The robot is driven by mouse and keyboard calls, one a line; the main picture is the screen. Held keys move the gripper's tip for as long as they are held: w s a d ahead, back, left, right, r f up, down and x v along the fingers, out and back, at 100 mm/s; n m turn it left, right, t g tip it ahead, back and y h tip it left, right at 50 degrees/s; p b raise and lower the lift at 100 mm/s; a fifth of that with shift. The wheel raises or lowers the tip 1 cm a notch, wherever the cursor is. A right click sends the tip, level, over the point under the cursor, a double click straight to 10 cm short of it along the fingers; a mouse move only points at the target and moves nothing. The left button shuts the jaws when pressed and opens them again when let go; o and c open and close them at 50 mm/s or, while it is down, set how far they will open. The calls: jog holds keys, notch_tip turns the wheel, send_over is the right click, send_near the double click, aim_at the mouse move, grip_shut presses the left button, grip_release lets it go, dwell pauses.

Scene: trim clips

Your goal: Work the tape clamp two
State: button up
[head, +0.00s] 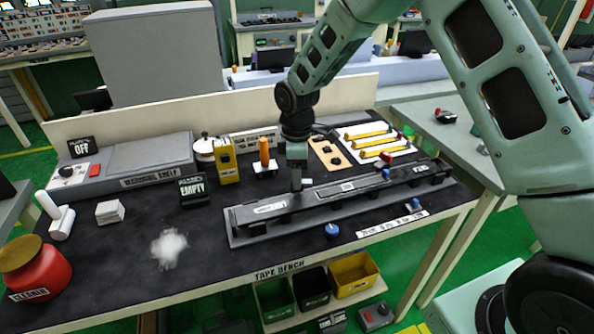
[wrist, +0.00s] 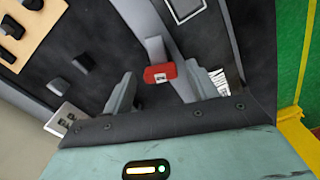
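The long dark grey tape fixture (head: 345,188) lies along the front of the black-topped bench. My gripper (head: 296,186) points down over its middle in the head view and hides what is directly beneath. In the wrist view my gripper (wrist: 158,90) is open. Its fingers stand apart on either side of a small red block (wrist: 159,74) at the end of a grey bar, possibly a clamp handle. The block has a white label too small to read. I cannot tell whether either finger touches it. Which clamp is number two cannot be told.
A white label strip (head: 392,223) lies near the front edge. An orange-handled tool (head: 265,152) and a yellow box (head: 226,161) stand behind the fixture.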

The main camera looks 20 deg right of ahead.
notch_tip(320, 180, up, 17)
jog(key=b, duration=0.2)
jog(key=shift+r, duration=0.2)
dwell(0.5)
jog(key=s+a+f+m, duration=0.1)
jog(key=s+a, duration=0.3)
jog(key=s, duration=0.4)
jog(key=s+a+m, duration=0.2)
jog(key=s+a, duration=0.2)
jog(key=s, duration=0.5)
jog(key=s+f+m, duration=0.1)
jog(key=s+f, duration=0.1)
jog(key=s, duration=0.6)
jog(key=s+d+f+m, duration=0.1)
jog(key=s+f+m, duration=0.1)
jog(key=s, duration=0.7)
jog(key=shift+d+f+y, duration=0.3)
